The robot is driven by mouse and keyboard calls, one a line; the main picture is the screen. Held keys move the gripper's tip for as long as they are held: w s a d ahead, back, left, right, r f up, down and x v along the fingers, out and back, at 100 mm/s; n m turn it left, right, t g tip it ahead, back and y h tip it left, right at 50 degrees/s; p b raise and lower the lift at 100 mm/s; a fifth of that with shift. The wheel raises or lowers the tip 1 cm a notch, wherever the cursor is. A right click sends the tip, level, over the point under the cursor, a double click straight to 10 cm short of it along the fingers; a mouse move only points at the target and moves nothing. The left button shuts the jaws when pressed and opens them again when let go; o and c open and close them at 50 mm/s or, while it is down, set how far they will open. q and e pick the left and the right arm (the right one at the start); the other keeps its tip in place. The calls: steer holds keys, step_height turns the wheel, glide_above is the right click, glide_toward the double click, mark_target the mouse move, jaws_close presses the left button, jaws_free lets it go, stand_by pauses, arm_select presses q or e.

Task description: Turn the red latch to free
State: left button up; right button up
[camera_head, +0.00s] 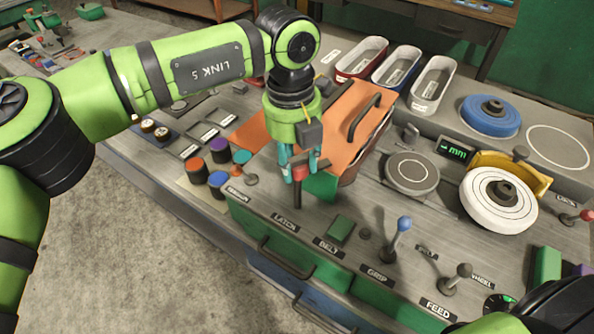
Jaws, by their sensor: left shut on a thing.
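The red latch (300,173) is a small red-topped knob on a dark upright stem, above the label "LATCH" on the bench front. My left gripper (299,175) points down with its teal fingers shut around the red knob. The gripper hides part of the latch. Behind it stands an orange-lidded box (345,120) with a dark handle, its lid appearing closed. My right arm shows only as a dark and green part in the bottom right corner, and its gripper is out of the picture.
To the right are a blue-knobbed lever (402,225), a grey lever (459,277), a white wheel (497,199) and a grey round plate (411,173). Several coloured cylinders (219,152) stand to the left. Three trays (434,82) and a blue disc (490,115) lie at the back.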

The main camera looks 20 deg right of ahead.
arm_select(q)
steer(key=m+b, duration=0.1)
steer(key=m, duration=0.2)
steer(key=shift+b, duration=0.35)
steer(key=m+b, duration=0.1)
steer(key=m, duration=0.1)
steer(key=shift+d+r+m, duration=0.1)
steer(key=shift+m, duration=0.2)
steer(key=m, duration=0.3)
steer(key=shift+w+m, duration=0.1)
steer(key=shift+m, duration=0.2)
steer(key=shift+r+m, duration=0.1)
steer(key=shift+m, duration=1.6)
steer(key=shift+o, duration=0.2)
steer(key=o, duration=1)
steer(key=shift+o, duration=0.3)
steer(key=shift+y, duration=0.3)
step_height(320, 180, up, 12)
steer(key=shift+w, duration=0.3)
